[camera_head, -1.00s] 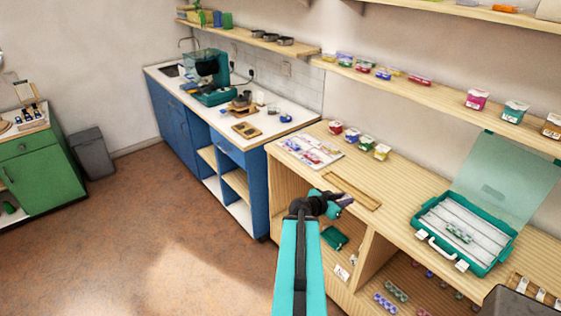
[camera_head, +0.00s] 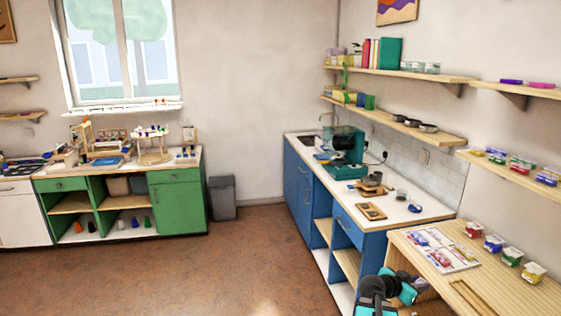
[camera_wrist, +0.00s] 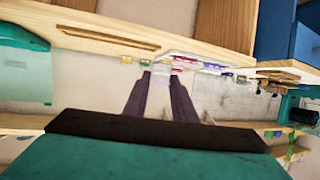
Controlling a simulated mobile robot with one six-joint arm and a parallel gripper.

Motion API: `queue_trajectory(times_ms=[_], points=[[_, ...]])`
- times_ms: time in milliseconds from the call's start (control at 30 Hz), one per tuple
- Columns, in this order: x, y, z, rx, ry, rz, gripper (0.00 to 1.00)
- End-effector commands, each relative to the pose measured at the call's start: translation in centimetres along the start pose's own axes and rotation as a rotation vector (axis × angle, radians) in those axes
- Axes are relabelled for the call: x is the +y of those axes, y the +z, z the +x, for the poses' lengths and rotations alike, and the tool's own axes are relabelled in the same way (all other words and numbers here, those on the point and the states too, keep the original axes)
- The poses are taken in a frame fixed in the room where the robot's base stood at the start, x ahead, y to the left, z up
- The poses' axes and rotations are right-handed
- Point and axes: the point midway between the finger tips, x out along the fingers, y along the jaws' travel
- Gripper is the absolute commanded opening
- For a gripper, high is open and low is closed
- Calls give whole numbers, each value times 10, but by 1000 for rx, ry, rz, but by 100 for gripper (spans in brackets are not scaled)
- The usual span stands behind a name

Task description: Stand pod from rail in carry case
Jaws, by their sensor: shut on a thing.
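My gripper (camera_head: 418,283) is at the bottom of the head view, beside the front edge of the pale wooden bench. In the wrist view its two dark fingers (camera_wrist: 162,82) are shut on a small pale, see-through pod (camera_wrist: 160,96); its details are too faint to tell. The teal carry case (camera_wrist: 20,34) shows only in part at the left edge of the wrist view, with its clear greenish lid (camera_wrist: 22,92) raised. The case is out of the head view. A long wooden strip (camera_head: 474,298) lies on the bench; I cannot tell if it is the rail.
A printed sheet (camera_head: 440,250) and several small coloured-label tubs (camera_head: 492,243) sit on the bench. A blue cabinet (camera_head: 298,187) with a coffee machine (camera_head: 345,150) adjoins it. Shelves (camera_head: 510,172) hang above. A grey bin (camera_head: 222,197) stands by the green cabinet (camera_head: 177,207). The floor between is clear.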

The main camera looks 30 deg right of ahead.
Motion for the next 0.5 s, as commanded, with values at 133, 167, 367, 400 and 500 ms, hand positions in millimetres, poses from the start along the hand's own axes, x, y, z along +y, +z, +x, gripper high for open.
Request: queue_trajectory(times_ms=[133, 167, 367, 400, 500], points=[[-39, 3, -21, 1, -49, -20, 0], [-47, 3, -26, 1, -59, -23, 0], [-93, 7, -59, 1, -121, -49, 0], [-103, 9, -66, 1, -134, -55, 0], [-126, 12, -84, 1, -170, -69, 0]])
